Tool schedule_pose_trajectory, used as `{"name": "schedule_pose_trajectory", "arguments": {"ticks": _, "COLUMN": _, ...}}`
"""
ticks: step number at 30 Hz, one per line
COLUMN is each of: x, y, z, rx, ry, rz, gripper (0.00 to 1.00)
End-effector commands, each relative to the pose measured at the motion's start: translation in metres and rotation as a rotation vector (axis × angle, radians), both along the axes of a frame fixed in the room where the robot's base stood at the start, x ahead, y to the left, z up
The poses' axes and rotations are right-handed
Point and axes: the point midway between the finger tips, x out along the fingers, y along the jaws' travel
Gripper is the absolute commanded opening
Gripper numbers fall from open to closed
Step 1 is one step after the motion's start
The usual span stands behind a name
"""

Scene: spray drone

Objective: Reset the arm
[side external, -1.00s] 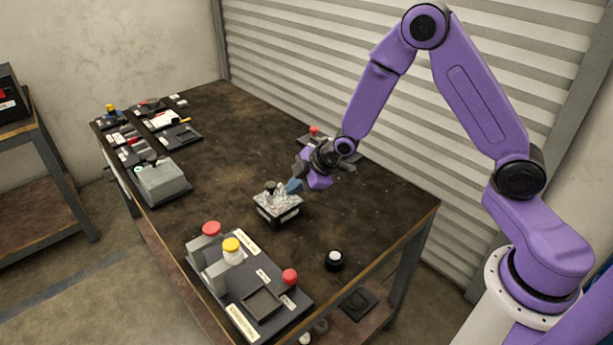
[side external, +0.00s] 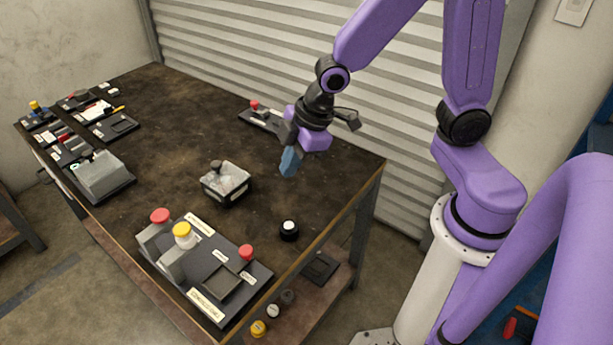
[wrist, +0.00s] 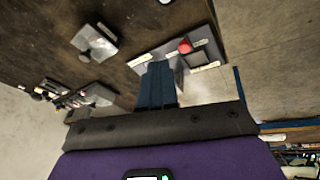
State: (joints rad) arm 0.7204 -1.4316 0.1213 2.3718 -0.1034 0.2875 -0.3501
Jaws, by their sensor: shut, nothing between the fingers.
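My gripper (side external: 289,162) is in the air above the right part of the dark table (side external: 190,120), with its blue fingers pointing down. The fingers are together and hold nothing; they also show shut in the wrist view (wrist: 157,85). A small black-edged box with a silvery, crinkled top and a dark knob (side external: 226,183) stands on the table, left of and below the fingers in the side view and apart from them. The same box shows at upper left in the wrist view (wrist: 95,42).
A grey station (side external: 205,265) with red and yellow caps stands at the table's front corner. A black round piece with a white top (side external: 289,230) is near the right edge. A red-capped plate (side external: 262,117) lies by the shutter. A grey block (side external: 102,177) and several small trays are at left.

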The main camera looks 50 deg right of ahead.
Motion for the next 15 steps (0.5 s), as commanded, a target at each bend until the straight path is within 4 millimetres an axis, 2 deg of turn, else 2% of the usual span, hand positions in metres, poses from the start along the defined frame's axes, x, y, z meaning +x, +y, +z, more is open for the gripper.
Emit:
{"name": "schedule_pose_trajectory", "arguments": {"ticks": 1, "x": -0.022, "y": -0.001, "z": 0.009, "rx": -0.007, "ry": 0.030, "rz": 0.000, "gripper": 0.00}}
{"name": "schedule_pose_trajectory", "arguments": {"ticks": 3, "x": -0.052, "y": -0.006, "z": 0.018, "rx": -0.027, "ry": 0.082, "rz": -0.011, "gripper": 0.00}}
{"name": "schedule_pose_trajectory", "arguments": {"ticks": 9, "x": -0.130, "y": -0.032, "z": 0.038, "rx": -0.103, "ry": 0.208, "rz": -0.035, "gripper": 0.00}}
{"name": "schedule_pose_trajectory", "arguments": {"ticks": 12, "x": -0.157, "y": -0.045, "z": 0.044, "rx": -0.136, "ry": 0.250, "rz": -0.045, "gripper": 0.00}}
{"name": "schedule_pose_trajectory", "arguments": {"ticks": 15, "x": -0.172, "y": -0.055, "z": 0.048, "rx": -0.162, "ry": 0.275, "rz": -0.050, "gripper": 0.00}}
